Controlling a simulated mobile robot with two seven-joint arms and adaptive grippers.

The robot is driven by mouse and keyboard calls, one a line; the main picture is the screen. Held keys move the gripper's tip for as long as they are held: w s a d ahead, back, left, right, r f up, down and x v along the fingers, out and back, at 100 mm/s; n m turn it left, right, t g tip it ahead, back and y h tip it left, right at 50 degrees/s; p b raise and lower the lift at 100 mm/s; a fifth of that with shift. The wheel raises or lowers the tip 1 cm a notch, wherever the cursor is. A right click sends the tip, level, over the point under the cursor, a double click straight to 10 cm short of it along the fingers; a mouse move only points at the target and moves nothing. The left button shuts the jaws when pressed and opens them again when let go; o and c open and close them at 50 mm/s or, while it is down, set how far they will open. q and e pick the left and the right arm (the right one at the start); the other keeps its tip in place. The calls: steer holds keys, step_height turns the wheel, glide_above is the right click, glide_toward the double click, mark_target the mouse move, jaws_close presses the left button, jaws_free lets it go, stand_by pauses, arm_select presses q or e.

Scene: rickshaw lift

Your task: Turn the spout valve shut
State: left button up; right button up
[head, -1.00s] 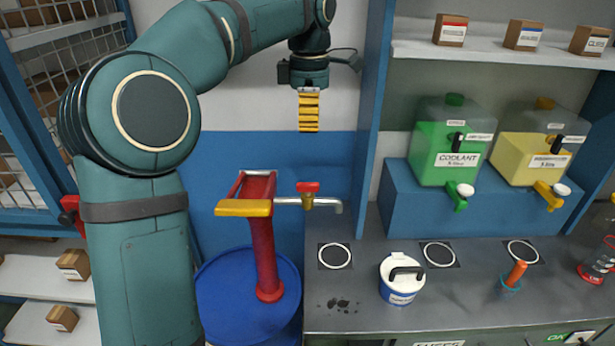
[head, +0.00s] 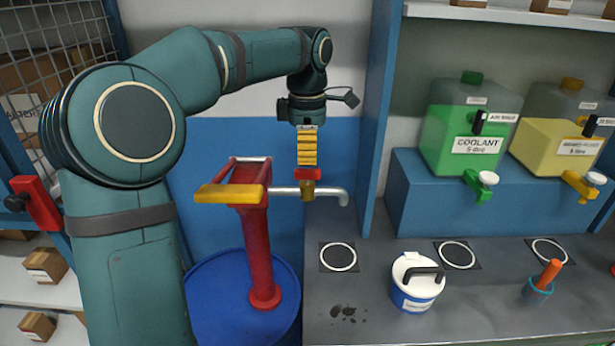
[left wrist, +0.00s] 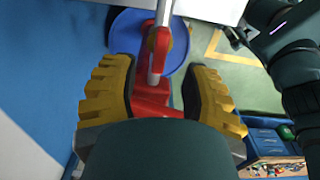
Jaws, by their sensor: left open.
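The spout valve is a red handle (head: 307,174) on a brass body (head: 307,190), set in the grey spout pipe (head: 330,190) of the red hand pump (head: 258,245). My left gripper (head: 307,163) points straight down with its yellow fingers just above the red handle; I cannot tell whether they touch it. In the left wrist view, the two yellow ribbed fingers of the left gripper (left wrist: 160,75) are spread apart and empty. The pipe (left wrist: 157,75) and the red and brass valve (left wrist: 159,40) show between them. My right gripper is out of view.
The pump's yellow lever (head: 230,194) lies left of the valve, above the blue drum (head: 205,290). A blue upright panel (head: 378,120) stands close to the right. The workbench (head: 375,310) holds a white and blue tub (head: 415,290). Coolant (head: 460,140) stands further right.

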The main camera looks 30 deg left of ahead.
mark_target(308, 169)
arm_select(q)
step_height(308, 169, down, 5)
steer(key=shift+r+b, duration=0.1)
steer(key=shift+b, duration=0.4)
jaws_close()
